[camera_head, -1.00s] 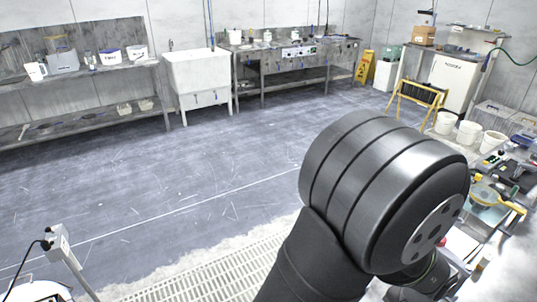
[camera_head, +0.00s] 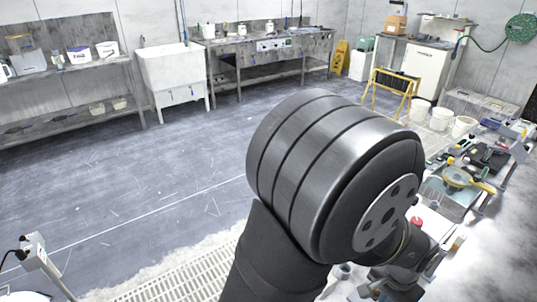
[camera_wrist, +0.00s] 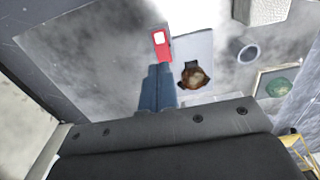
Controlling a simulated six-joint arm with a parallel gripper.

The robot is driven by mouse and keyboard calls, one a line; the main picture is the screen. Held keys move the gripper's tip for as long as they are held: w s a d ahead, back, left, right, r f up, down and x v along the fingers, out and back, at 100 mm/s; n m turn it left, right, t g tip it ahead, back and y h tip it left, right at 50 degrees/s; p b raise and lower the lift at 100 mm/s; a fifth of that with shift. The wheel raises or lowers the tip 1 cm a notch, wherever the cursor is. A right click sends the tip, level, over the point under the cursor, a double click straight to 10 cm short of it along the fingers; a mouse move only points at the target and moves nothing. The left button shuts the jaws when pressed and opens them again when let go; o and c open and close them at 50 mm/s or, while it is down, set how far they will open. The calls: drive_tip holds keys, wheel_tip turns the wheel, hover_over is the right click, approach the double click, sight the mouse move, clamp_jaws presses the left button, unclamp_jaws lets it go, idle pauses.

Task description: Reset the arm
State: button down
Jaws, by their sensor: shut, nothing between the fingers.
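My gripper (camera_wrist: 158,70) shows in the wrist view as two blue-grey fingers side by side. They are shut and hold nothing. A red item with a white face (camera_wrist: 161,44) lies just beyond the fingertips in that view; I cannot tell how far below them it is. In the head view my thick dark arm joint fills the lower middle, and I cannot make out the fingers there.
In the wrist view a brown round piece (camera_wrist: 195,76), a grey cup (camera_wrist: 247,52) and a green disc (camera_wrist: 278,87) lie to the right. In the head view a cluttered bench (camera_head: 444,207) stands at right, white buckets (camera_head: 441,118) behind it. Open floor (camera_head: 130,190) lies left.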

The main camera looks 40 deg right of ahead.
drive_tip(key=shift+n, duration=0.9)
drive_tip(key=w+d+f, duration=0.1)
drive_tip(key=d, duration=0.2)
drive_tip(key=w+d+f, duration=0.1)
drive_tip(key=w+d, duration=0.1)
drive_tip(key=d, duration=0.2)
drive_tip(key=w+d+f, duration=0.1)
drive_tip(key=w+d, duration=0.1)
drive_tip(key=d, duration=0.1)
drive_tip(key=shift+d+f, duration=0.25)
drive_tip(key=shift+d, duration=0.15)
drive_tip(key=c, duration=0.6)
unclamp_jaws()
drive_tip(key=shift+r, duration=0.1)
drive_tip(key=o, duration=0.6)
drive_tip(key=w+a+r+n, duration=0.4)
drive_tip(key=w+r+n, duration=0.1)
drive_tip(key=w+n, duration=0.1)
drive_tip(key=shift+a+r+n, duration=0.3)
drive_tip(key=shift+r, duration=0.05)
drive_tip(key=w+a+r+n, duration=0.6)
drive_tip(key=a+n, duration=0.2)
drive_tip(key=n, duration=0.2)
wheel_tip(320, 180, down, 10)
drive_tip(key=shift+w+a+r, duration=0.1)
